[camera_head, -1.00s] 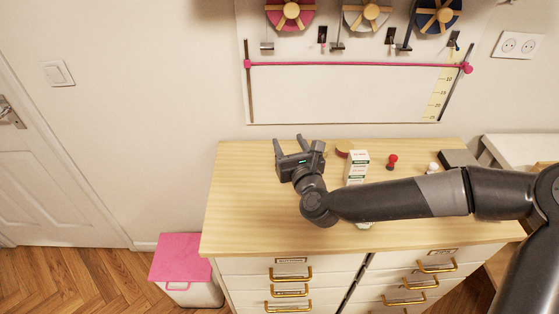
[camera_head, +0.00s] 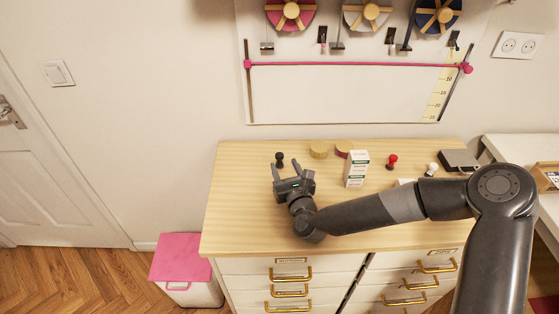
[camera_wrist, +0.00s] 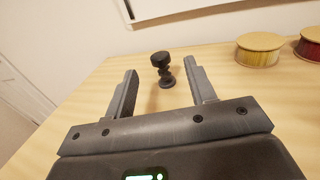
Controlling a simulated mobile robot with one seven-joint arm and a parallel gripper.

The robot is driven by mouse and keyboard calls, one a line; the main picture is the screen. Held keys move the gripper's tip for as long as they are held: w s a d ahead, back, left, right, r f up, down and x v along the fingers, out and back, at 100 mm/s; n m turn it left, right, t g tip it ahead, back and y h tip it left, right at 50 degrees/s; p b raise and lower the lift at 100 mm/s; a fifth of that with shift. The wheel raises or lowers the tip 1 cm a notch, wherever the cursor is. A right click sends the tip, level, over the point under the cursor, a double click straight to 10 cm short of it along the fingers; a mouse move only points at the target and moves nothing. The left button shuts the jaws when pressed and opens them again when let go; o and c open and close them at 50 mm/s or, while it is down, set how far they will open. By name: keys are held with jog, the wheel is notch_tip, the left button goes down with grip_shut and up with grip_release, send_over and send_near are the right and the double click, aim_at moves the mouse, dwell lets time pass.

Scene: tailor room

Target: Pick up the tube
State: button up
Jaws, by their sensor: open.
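I see nothing that is plainly a tube. A small upright black piece (camera_head: 279,160) with a round knob top and narrow waist stands on the wooden dresser top (camera_head: 235,200). It also shows in the wrist view (camera_wrist: 161,60). My gripper (camera_head: 284,165) is open and empty, low over the dresser on the near side of the black piece. In the wrist view the black piece appears between the two fingers, beyond their tips, with space on both sides.
A gold spool (camera_head: 319,151), a red spool (camera_head: 342,152) and a white-green box (camera_head: 356,169) stand to the right. Red (camera_head: 392,161) and white (camera_head: 431,169) knobbed pieces and a grey flat item (camera_head: 459,159) are farther right. The left dresser top is clear.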

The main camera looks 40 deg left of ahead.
aim_at(281, 158)
jog(key=x, duration=0.4)
jog(key=shift+w+a, duration=0.1)
jog(key=shift+a, duration=0.1)
jog(key=c, duration=1.1)
